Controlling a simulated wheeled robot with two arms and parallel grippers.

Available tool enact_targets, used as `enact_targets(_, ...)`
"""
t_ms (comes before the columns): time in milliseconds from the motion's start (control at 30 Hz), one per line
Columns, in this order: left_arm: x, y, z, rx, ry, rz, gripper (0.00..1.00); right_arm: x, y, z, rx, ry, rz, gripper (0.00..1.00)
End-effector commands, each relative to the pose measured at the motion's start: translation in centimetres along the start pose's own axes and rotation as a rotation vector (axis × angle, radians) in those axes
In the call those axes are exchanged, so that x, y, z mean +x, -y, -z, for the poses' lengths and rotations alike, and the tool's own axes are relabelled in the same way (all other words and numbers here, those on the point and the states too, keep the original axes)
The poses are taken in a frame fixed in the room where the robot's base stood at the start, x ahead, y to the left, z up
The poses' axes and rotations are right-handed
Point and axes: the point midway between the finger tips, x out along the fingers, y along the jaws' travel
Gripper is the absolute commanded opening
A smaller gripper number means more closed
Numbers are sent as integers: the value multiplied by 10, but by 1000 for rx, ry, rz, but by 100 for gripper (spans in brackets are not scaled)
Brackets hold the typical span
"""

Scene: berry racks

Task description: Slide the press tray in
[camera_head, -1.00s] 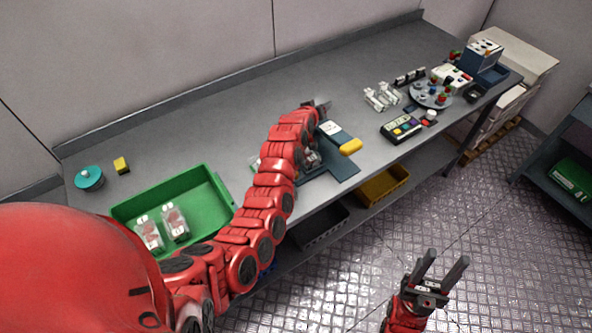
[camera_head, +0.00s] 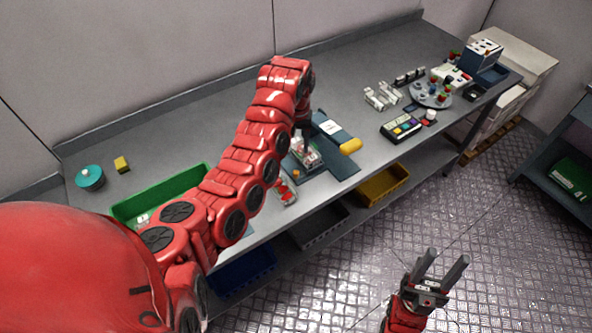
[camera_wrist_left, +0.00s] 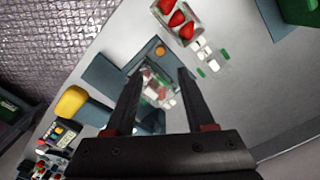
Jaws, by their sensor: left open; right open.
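The dark blue press (camera_head: 328,128) with its yellow handle (camera_head: 350,146) stands near the bench's front edge. Its tray (camera_wrist_left: 150,70), with a small orange knob (camera_wrist_left: 160,50), is out at the press's left side in the head view. A clear punnet with red and white contents (camera_head: 306,157) sits on it. My left gripper (camera_wrist_left: 160,103) is open and points down over the tray and punnet, which show between its fingers; contact cannot be told. In the head view my arm partly hides it. My right gripper (camera_head: 440,268) is open and empty above the floor.
A clear box of strawberries (camera_head: 285,190) lies left of the press near the front edge. A green crate (camera_head: 160,197), partly behind my arm, is further left. White fixtures (camera_head: 383,96) and a button box (camera_head: 402,127) stand right. The bench behind the press is clear.

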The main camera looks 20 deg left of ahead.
Motion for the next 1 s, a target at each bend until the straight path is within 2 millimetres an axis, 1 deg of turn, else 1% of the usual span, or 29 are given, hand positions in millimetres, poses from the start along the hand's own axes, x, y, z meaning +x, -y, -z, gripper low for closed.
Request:
enact_targets(33,12,-2,-1,0,-2,2,54,-3,0,0,0,0,0,50)
enact_targets(100,27,-1,0,1,0,2,54,-10,0,-2,0,0,0,50)
enact_targets(200,44,0,-1,1,-1,4,54,-16,1,-3,0,0,0,50)
enact_targets(300,66,0,0,1,-4,3,54,-32,2,-5,0,0,0,50)
enact_targets(367,77,0,1,2,-6,4,54,-39,2,-7,0,0,0,50)
enact_targets(400,76,2,1,0,-1,5,54,-22,1,-4,0,1,0,50)
enact_targets(500,96,2,0,-1,1,3,54,-12,1,-2,0,-1,0,50)
enact_targets(600,109,1,1,0,-2,4,54,-11,0,-2,0,0,0,50)
enact_targets(733,119,1,1,0,-3,3,54,-8,0,-1,0,0,0,50)
enact_targets(833,124,1,1,0,-4,2,54,-7,0,-1,0,0,0,50)
enact_targets(1000,126,1,1,0,-5,2,54,-8,0,-1,0,0,0,50)
